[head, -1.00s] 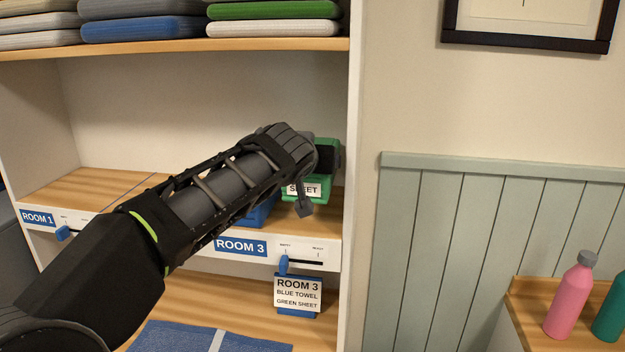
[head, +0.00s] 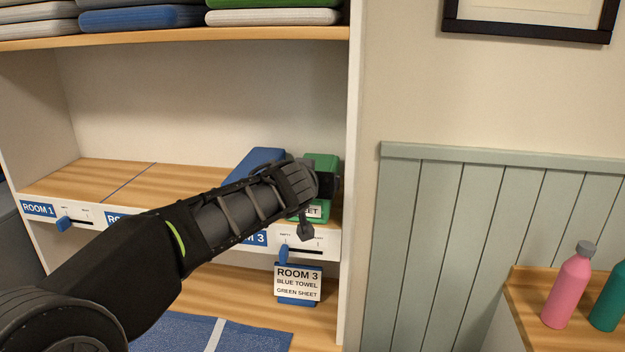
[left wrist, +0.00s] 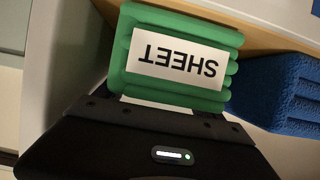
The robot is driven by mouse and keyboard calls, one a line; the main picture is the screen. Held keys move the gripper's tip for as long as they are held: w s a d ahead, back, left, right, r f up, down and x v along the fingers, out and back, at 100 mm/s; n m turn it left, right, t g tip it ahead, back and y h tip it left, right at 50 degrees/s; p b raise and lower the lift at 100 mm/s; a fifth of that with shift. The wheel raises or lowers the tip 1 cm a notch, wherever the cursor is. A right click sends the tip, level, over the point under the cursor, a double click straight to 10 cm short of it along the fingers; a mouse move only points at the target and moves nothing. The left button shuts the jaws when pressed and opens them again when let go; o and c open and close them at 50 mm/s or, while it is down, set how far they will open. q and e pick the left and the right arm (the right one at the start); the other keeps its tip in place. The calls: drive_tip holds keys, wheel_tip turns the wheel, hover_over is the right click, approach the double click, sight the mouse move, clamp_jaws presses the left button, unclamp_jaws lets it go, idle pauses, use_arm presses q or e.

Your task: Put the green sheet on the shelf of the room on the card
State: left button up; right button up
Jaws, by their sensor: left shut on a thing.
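The green sheet (head: 320,175), a folded green bundle with a white SHEET label, is at the right end of the ROOM 3 shelf (head: 262,219). In the left wrist view the green sheet (left wrist: 178,58) fills the space before my left gripper (left wrist: 160,112), label upside down. My left gripper (head: 318,190) is shut on it; its fingers are mostly hidden. I cannot tell whether the sheet rests fully on the board. The hanging card (head: 297,284) reads ROOM 3, BLUE TOWEL, GREEN SHEET. My right gripper is not in view.
A blue folded bundle (head: 258,165) lies just left of the sheet; it also shows in the wrist view (left wrist: 280,92). The white side panel (head: 351,120) stands close on the right. A blue slider (head: 284,253) is on the front edge. Folded stacks lie on the shelf above.

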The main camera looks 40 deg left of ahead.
use_arm(q)
drive_tip(key=shift+r, duration=0.1)
drive_tip(key=shift+f+b, duration=0.25)
drive_tip(key=shift+b, duration=0.15)
drive_tip(key=o, duration=2)
drive_tip(key=shift+r, duration=0.15)
